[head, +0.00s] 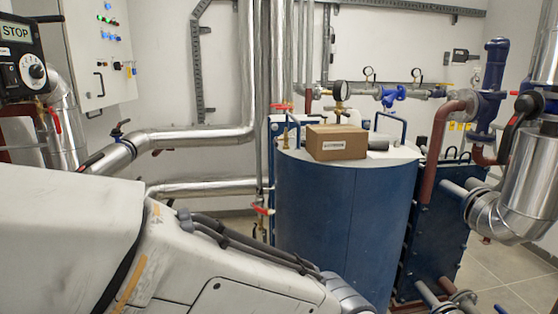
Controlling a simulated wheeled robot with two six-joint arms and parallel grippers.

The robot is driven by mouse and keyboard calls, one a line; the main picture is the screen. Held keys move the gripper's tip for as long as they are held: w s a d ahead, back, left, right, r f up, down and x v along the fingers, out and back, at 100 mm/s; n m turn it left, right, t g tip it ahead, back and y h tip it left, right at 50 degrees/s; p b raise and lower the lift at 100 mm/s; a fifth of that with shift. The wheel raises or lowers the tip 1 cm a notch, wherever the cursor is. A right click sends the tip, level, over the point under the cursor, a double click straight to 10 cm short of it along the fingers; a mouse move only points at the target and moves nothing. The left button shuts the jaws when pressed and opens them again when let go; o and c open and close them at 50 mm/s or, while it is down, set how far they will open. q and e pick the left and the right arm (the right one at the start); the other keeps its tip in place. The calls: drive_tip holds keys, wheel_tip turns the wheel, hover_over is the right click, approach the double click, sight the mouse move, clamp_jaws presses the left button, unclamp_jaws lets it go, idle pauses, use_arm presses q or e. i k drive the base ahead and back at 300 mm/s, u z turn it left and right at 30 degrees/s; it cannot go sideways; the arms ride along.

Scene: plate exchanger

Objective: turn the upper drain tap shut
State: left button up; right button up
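Two small red-handled taps sit on the thin pipework beside the blue tank. The upper red-handled tap (282,107) is at the top of the tank's left side, with its handle lying roughly level. The lower red-handled tap (262,210) is in front of the silver pipes, with its handle slanting slightly. I cannot tell for certain which is the upper drain tap. My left arm fills the lower left and reaches toward the bottom middle; its gripper is not visible. My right gripper is not in view either.
A blue tank (340,225) stands in the middle with a cardboard box (337,142) on its top. Silver insulated pipes (190,138) run behind my arm. A blue plate exchanger (436,235) and thick pipes crowd the right. A control cabinet (100,50) hangs at upper left.

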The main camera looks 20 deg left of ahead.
sight(57, 124)
drive_tip(key=u, duration=0.2)
drive_tip(key=i, duration=1.55)
drive_tip(key=u, duration=1.55)
drive_tip(key=i, duration=0.9)
drive_tip(key=u, duration=1.05)
drive_tip(key=i, duration=0.2)
drive_tip(key=u, duration=0.1)
